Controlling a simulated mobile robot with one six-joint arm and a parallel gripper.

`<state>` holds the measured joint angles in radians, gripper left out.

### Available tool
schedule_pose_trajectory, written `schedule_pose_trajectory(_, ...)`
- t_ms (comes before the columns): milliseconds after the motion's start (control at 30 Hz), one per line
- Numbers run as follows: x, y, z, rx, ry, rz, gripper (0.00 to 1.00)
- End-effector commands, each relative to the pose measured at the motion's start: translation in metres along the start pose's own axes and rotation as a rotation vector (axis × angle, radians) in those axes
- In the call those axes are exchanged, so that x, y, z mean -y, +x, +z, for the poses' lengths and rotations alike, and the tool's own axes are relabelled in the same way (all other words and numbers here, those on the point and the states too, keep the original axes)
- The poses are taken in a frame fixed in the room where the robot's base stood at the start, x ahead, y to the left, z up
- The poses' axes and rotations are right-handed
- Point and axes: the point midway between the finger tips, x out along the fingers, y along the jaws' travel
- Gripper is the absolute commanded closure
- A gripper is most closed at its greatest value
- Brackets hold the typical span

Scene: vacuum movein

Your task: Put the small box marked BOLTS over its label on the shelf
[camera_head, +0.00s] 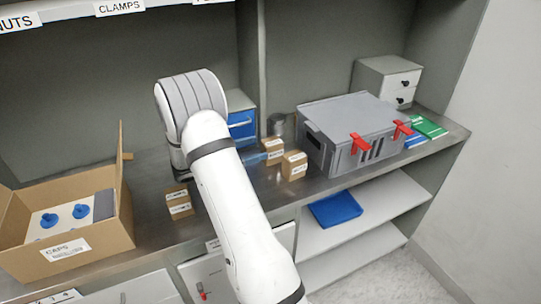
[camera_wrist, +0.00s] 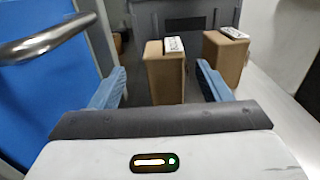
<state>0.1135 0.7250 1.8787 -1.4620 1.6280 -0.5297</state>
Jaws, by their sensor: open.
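Two small brown boxes with white labels stand on the worktop right of my arm, a rear one (camera_head: 272,148) and a front one (camera_head: 293,168). The print on all these labels is too small to read, so I cannot tell which is BOLTS. My gripper (camera_wrist: 158,88) is open and empty. In the wrist view one small box (camera_wrist: 166,78) is ahead between its blue fingers, and another (camera_wrist: 226,60) is to the right. The upper shelf edge (camera_head: 60,14) carries labels NUTS, CLAMPS and a third, cut off.
A grey case (camera_head: 345,115) with red latches stands on the right of the worktop. A blue-fronted cabinet (camera_head: 242,125) is behind my arm; its blue side and metal handle fill the left of the wrist view. An open carton marked CAPS (camera_head: 110,240) stands at left.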

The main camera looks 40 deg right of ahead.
Motion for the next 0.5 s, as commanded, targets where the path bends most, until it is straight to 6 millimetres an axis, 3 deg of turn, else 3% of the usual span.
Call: schedule_pose_trajectory(500, 0.005, 0.064, -0.001, 0.007, -0.006, -0.001, 0.29)
